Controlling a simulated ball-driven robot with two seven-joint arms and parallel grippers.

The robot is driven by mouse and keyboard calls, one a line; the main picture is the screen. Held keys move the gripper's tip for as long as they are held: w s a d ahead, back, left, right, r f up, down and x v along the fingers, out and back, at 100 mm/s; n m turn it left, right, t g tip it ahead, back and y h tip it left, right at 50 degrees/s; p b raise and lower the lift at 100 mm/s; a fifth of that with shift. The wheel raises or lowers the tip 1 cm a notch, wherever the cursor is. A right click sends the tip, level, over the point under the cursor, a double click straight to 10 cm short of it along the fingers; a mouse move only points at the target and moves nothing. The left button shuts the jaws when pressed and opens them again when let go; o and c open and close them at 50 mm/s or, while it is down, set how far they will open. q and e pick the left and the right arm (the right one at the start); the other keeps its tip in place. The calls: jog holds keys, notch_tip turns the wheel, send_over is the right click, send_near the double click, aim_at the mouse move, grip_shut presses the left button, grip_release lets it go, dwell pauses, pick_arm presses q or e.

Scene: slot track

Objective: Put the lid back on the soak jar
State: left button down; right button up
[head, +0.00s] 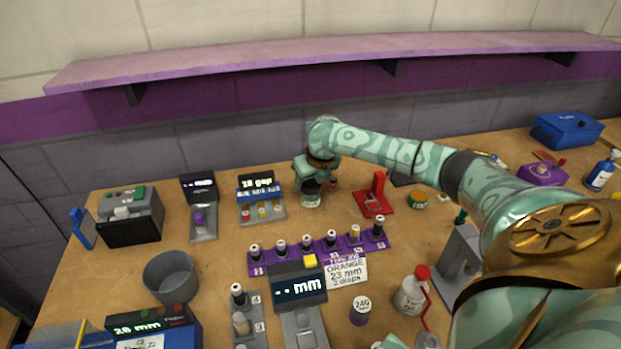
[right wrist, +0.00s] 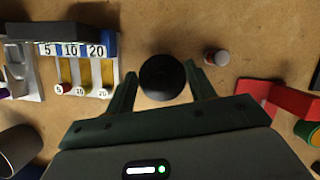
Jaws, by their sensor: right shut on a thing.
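The soak jar (head: 311,201) stands at the back middle of the table, with a pale label on its front. The round black lid (right wrist: 162,77) lies between my right gripper's fingers, seen from above, and hides the jar in the right wrist view. My right gripper (head: 312,184) is shut on the lid at the jar's top; its fingers (right wrist: 162,88) flank the lid in the right wrist view. In the head view the lid looks in line with the jar; I cannot tell whether it is fully seated. My left gripper is not in view.
A purple rack (head: 318,255) of vials lies in front.

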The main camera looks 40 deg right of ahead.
jog(key=shift+p, duration=0.35)
dwell(0.6)
jog(key=o, duration=1.5)
notch_tip(320, 180, up, 7)
jog(key=p, duration=0.6)
jog(key=shift+r+p, duration=0.1)
jog(key=shift+p, duration=0.3)
grip_shut()
